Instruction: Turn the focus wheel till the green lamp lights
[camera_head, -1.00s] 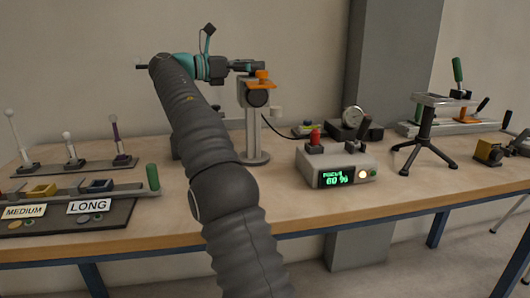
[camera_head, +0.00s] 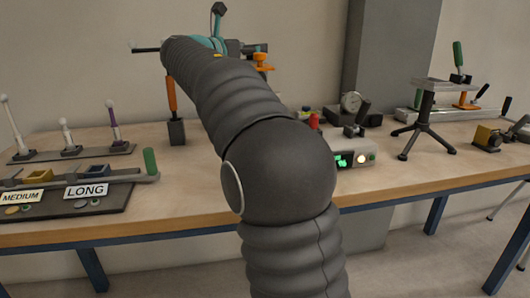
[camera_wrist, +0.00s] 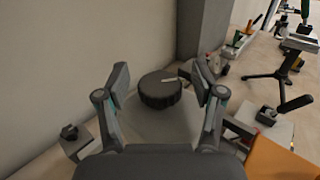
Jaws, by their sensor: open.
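The focus wheel is a dark ribbed round knob with a pale mark on top (camera_wrist: 160,95). In the wrist view it lies between my gripper's two open fingers (camera_wrist: 161,78), with a visible gap on each side. In the head view my gripper (camera_head: 250,47) is at the back of the table beside an orange part (camera_head: 262,62); my arm hides the wheel and its stand there. The readout box (camera_head: 356,150) is partly covered by my arm, so its green digits cannot be read. A pale, glowing lamp (camera_head: 362,158) shows on its front; no green lamp is seen lit.
An orange-handled lever (camera_head: 172,98) stands left of my arm. Trays marked MEDIUM and LONG (camera_head: 87,191) lie at the left. A dial gauge (camera_head: 351,102) and a black tripod stand (camera_head: 426,122) are to the right. The wall is close behind.

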